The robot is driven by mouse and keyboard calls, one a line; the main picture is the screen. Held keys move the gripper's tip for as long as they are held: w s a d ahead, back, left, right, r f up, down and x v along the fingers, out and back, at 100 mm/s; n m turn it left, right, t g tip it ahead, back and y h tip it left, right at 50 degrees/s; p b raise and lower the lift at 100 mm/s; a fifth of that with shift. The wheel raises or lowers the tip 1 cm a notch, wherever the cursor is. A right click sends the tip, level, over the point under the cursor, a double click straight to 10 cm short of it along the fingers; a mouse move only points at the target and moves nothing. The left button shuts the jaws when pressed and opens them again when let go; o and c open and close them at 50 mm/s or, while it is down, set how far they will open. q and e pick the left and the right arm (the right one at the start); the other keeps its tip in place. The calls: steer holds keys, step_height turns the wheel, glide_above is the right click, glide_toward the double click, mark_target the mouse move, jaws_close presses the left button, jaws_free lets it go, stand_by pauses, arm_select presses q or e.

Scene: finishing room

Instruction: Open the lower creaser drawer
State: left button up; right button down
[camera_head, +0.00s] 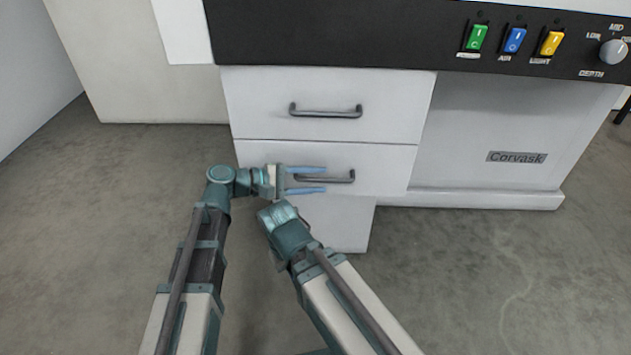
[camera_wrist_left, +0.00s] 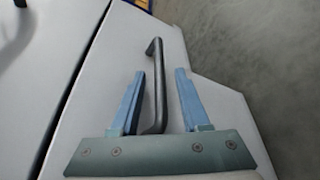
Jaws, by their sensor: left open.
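The white lower drawer (camera_head: 392,170) sits under an upper drawer, its front looking flush with it. Its dark bar handle (camera_head: 342,177) runs sideways. My left gripper (camera_head: 325,179) is open in front of the lower drawer, with one blue finger above the handle and one below it. In the left wrist view the handle (camera_wrist_left: 157,75) lies between the two open fingers (camera_wrist_left: 160,73), nearer the left one, and reaches past their tips. Contact with the handle cannot be told. My right arm's end (camera_head: 280,214) is just below, its fingers hidden.
The upper drawer (camera_head: 390,95) has its own handle (camera_head: 326,112) above my left gripper. A black control panel (camera_head: 370,38) with coloured switches and a knob overhangs the drawers. A panel marked Corvask (camera_head: 516,157) stands at right. The concrete floor (camera_head: 500,280) is clear in front.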

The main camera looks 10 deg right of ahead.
arm_select(q)
steer(key=shift+d, duration=0.1)
jaws_close()
stand_by(1.4)
